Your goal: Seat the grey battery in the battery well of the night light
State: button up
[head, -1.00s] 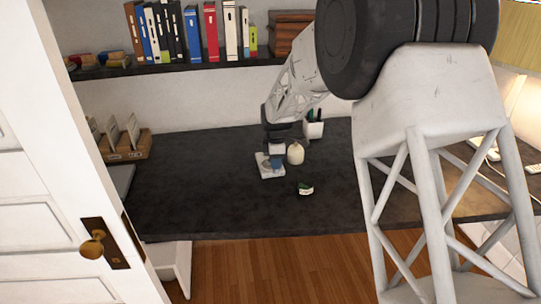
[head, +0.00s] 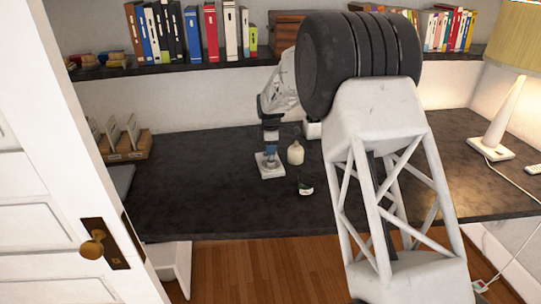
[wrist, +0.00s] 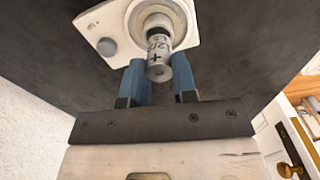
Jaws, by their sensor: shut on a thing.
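The night light (head: 273,173) is a pale, squarish base lying on the dark desk in the head view. In the wrist view, its white plate (wrist: 193,36) shows a round well with a raised rim (wrist: 180,12) and a grey round knob (wrist: 106,47). The grey battery (wrist: 158,45), with a plus mark at its near end, is between the blue fingers of my gripper (wrist: 160,80), which is shut on it. The battery's far end overlaps the well in view; I cannot tell how deep it sits. My gripper (head: 270,150) points down over the night light.
A cream bottle-like thing (head: 295,153) stands close right of the night light. A small dark jar-like thing (head: 305,185) stands nearer the front. A wooden rack (head: 125,150) is at left and a lamp (head: 495,120) at right. The desk's left-middle is clear.

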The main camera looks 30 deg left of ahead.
jog(key=shift+w, duration=0.1)
dwell(0.3)
jog(key=shift+f, duration=1.75)
jog(key=shift+f, duration=0.1)
jog(key=o, duration=0.9)
jog(key=shift+o, duration=0.2)
notch_tip(320, 180, up, 12)
jog(key=shift+r, duration=0.1)
